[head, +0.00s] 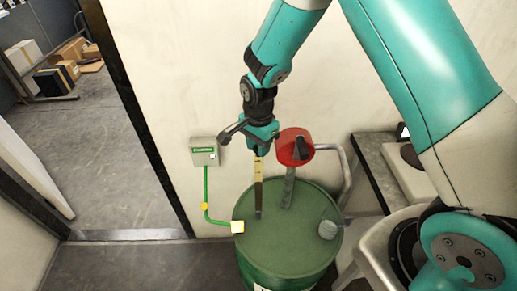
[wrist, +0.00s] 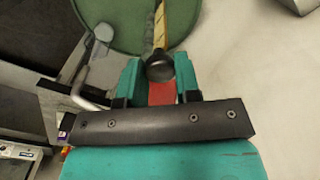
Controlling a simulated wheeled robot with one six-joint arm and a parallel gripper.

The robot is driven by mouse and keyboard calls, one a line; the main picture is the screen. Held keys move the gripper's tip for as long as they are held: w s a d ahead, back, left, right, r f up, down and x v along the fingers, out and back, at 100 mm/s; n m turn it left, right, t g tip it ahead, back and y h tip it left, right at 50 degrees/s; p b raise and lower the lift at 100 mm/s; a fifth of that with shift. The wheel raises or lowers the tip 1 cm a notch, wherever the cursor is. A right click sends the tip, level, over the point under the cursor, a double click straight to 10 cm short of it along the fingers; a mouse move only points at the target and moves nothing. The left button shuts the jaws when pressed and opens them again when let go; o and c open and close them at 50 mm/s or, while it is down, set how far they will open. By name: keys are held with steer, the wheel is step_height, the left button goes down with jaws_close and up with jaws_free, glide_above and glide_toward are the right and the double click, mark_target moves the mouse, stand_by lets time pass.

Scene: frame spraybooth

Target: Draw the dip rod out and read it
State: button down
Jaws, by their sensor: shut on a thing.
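The dip rod (head: 259,185) stands nearly upright over the green drum (head: 280,258). Its upper part is pale yellow and its lower part is dark, reaching down to the drum top. I cannot tell whether its lower end is still inside the drum. My gripper (head: 262,148) is above the drum, shut on the rod's top end. In the wrist view my gripper's two teal fingers (wrist: 158,78) are on either side of the rod's black knob (wrist: 160,67). The yellow rod (wrist: 160,25) runs away from it towards the drum top (wrist: 118,22). No marks can be read.
A red pump (head: 295,147) on a grey stem stands on the drum close right of my gripper. A grey cap (head: 328,230) sits on the drum's right. A doorway is left.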

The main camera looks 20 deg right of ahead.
steer(key=shift+r, duration=0.1)
steer(key=c, duration=0.8)
jaws_free()
steer(key=shift+r, duration=0.1)
step_height(320, 180, up, 17)
steer(key=b, duration=0.3)
steer(key=shift+r, duration=0.1)
steer(key=s+a+r+n+y, duration=0.1)
steer(key=s+a+n+y, duration=0.1)
steer(key=s+n, duration=0.8)
steer(key=s+a+r+n+y, duration=0.2)
steer(key=s+n, duration=0.7)
steer(key=s, duration=0.5)
steer(key=shift+s+a+n, duration=0.35)
steer(key=shift+s+n, duration=0.05)
